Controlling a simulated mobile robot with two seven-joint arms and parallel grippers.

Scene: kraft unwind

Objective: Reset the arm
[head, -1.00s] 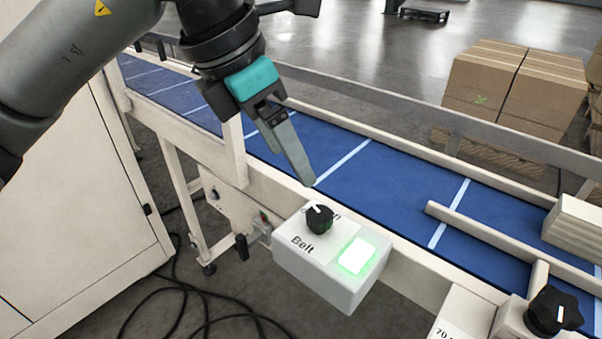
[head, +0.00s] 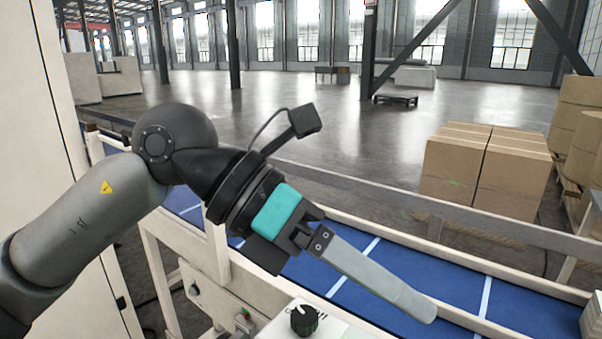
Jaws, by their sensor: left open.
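My left arm (head: 95,225) comes in from the left and reaches across the near side of the conveyor. My left gripper (head: 418,306) is open and empty, with its grey finger pointing down and to the right over the blue belt. One finger hides the other from this side. Below and left of the fingertip is a white control box (head: 335,330) with a black knob (head: 304,320); the gripper is apart from it. The box's lower part is cut off by the picture edge. My right gripper is not in view.
The blue conveyor belt (head: 345,275) runs diagonally under the arm between cream rails. Brown cartons (head: 510,180) stand beyond it at the right. A white cabinet (head: 30,130) is close at the left. Open floor (head: 330,110) lies behind.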

